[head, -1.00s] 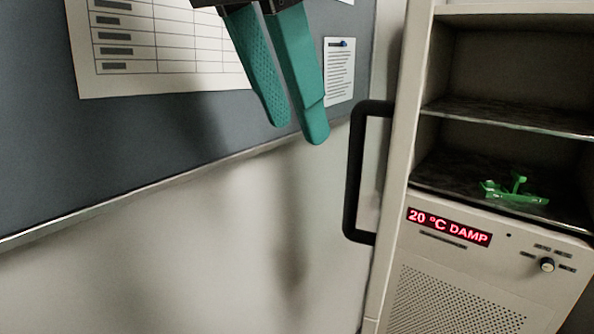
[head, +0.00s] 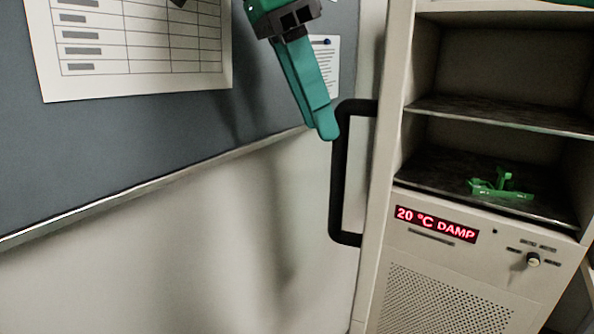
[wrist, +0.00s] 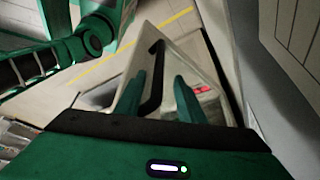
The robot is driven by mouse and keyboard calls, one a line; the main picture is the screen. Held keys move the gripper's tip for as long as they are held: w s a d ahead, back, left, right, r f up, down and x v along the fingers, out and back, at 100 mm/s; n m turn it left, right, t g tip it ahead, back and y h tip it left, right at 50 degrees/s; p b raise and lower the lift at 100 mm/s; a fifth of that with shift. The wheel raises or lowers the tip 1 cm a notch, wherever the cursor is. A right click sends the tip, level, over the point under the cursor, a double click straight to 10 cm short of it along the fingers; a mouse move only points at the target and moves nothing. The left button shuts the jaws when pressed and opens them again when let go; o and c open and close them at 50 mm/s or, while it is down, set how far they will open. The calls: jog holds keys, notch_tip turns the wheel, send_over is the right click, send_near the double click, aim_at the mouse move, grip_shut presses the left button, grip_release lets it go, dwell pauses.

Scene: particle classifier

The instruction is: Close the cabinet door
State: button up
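The beige cabinet (head: 436,262) stands at the right of the head view with its shelves exposed, so its door is open. The door (head: 387,150) shows as a narrow, nearly edge-on panel at the cabinet's left side. Its black bar handle (head: 338,185) sticks out to the left. My gripper (head: 327,130) points down at the handle's upper end, its fingers overlapping in this view. In the wrist view the teal fingers of my gripper (wrist: 159,77) are apart, and the handle (wrist: 154,88) appears between them. I cannot tell whether they touch it.
A green object (head: 500,187) lies on the cabinet's lower shelf (head: 440,170). Below it, a red display (head: 437,224) reads "20 °C DAMP", with a knob (head: 533,260) to its right. A grey board (head: 130,150) with papers hangs on the wall at left.

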send_over(336, 225)
jog(key=w, duration=0.1)
notch_tip(336, 225, down, 9)
jog(key=shift+f, duration=0.1)
grip_shut()
jog(key=shift+d, duration=0.25)
jog(key=shift+a, duration=0.15)
